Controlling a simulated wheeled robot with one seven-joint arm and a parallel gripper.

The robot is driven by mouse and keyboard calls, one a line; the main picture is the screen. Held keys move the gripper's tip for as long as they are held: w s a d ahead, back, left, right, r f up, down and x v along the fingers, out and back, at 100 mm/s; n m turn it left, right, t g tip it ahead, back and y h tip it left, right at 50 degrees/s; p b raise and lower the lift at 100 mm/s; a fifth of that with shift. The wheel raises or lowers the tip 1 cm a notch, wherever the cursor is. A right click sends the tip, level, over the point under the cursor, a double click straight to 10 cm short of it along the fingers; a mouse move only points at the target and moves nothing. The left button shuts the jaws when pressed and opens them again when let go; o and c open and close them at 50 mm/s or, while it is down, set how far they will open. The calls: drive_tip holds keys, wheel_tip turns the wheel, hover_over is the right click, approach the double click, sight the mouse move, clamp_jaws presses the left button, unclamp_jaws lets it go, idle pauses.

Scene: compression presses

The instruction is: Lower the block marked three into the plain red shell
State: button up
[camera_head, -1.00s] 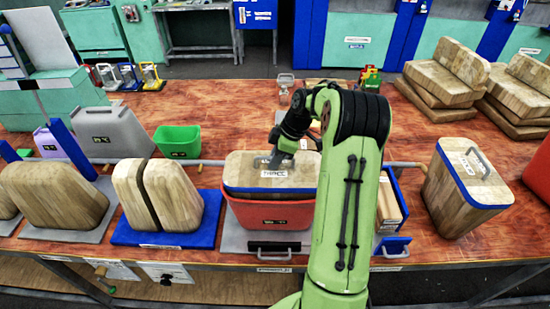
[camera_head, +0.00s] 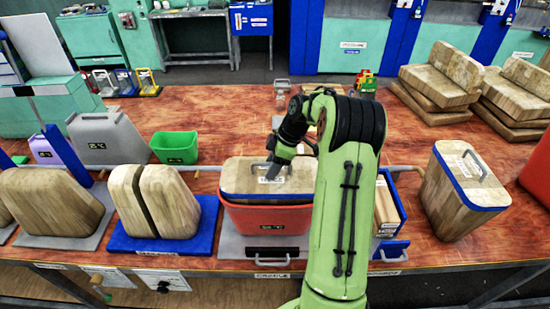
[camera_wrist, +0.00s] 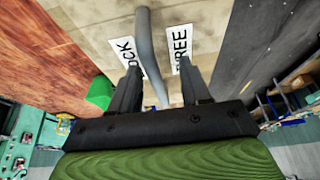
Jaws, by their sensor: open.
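The wooden block marked three (camera_head: 240,176) sits in the red shell (camera_head: 268,219), its upper part and dark band standing above the rim. The shell has a small dark label on its front. My gripper (camera_head: 272,168) is over the block's top, at its handle. In the wrist view, the grey handle (camera_wrist: 150,55) passes between the two open fingers of my gripper (camera_wrist: 160,88), with the word labels on either side. My arm hides the right end of the block and shell in the head view.
A split wooden block on a blue plate (camera_head: 208,232) stands to the left, with a green bin (camera_head: 175,147) behind. A rod runs behind the shell. To the right are a blue tray (camera_head: 394,222) and a tall wooden block with a handle (camera_head: 450,190). Wooden pieces (camera_head: 440,85) lie at the back right.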

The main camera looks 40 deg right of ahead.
drive_tip(key=p+v, duration=0.3)
drive_tip(key=v, duration=1.2)
drive_tip(key=shift+r, duration=0.4)
drive_tip(key=shift+s, duration=0.1)
